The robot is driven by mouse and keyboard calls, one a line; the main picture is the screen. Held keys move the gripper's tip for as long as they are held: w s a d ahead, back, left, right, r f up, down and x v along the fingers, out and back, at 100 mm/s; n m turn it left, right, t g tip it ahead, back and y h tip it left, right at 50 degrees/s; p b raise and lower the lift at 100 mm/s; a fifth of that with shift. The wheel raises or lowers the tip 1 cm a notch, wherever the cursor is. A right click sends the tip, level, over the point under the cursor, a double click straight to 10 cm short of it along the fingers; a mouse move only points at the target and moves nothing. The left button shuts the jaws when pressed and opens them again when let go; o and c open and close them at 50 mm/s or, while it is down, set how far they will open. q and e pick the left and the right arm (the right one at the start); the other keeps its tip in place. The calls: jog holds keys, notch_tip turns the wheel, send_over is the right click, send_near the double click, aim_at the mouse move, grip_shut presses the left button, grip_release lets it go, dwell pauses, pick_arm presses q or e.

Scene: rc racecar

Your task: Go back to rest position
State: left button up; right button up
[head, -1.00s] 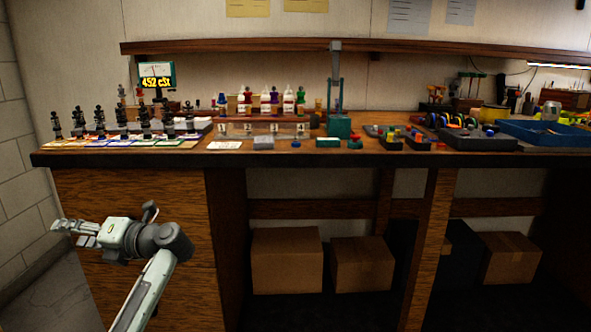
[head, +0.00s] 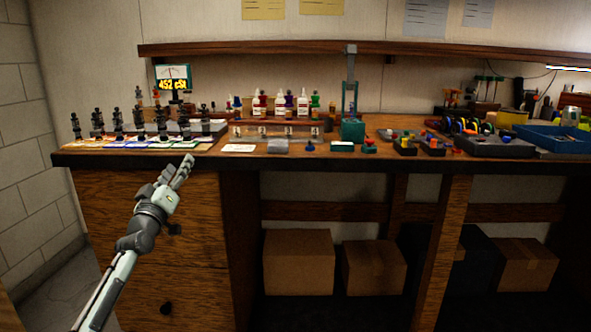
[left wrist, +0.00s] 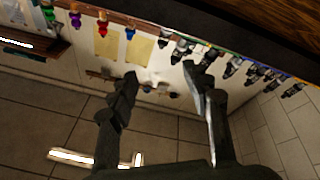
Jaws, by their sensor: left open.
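My left gripper (head: 183,167) is raised in front of the bench's left drawers, its fingers pointing up just below the front edge of the bench top. In the left wrist view its two dark fingers (left wrist: 160,75) are spread apart with nothing between them. My right gripper is in neither view. The workbench (head: 240,165) holds black shock-absorber-like parts (head: 118,122) standing on coloured cards at the left.
A row of bottles (head: 281,104), a green press (head: 352,130) and a blue tray (head: 548,140) stand on the bench. A yellow-lettered display (head: 173,78) is at the back left. Cardboard boxes (head: 298,262) sit under the bench. Floor shows at the left.

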pick_arm(q)
notch_tip(320, 180, down, 16)
jog(key=m+g, duration=0.6)
jog(key=g, duration=0.2)
jog(key=s+a+f+g+y, duration=0.5)
jog(key=s+a+f+g, duration=0.1)
jog(key=s+a+f, duration=0.3)
jog(key=s+d+f+m+g+h, duration=0.1)
jog(key=s+d+f, duration=0.4)
jog(key=s+f, duration=0.35)
jog(key=s+d+f+g+h, duration=0.1)
jog(key=s+d+f, duration=0.3)
jog(key=s+f, duration=0.5)
jog(key=s+d+f+g, duration=0.1)
jog(key=s+d+f, duration=0.1)
jog(key=s, duration=0.9)
jog(key=s+d+f+g+h, duration=0.1)
jog(key=s+d, duration=0.3)
jog(key=s, duration=0.7)
jog(key=shift+s+d+f+g, duration=0.15)
jog(key=shift+s+f+g, duration=0.2)
jog(key=shift+f, duration=0.2)
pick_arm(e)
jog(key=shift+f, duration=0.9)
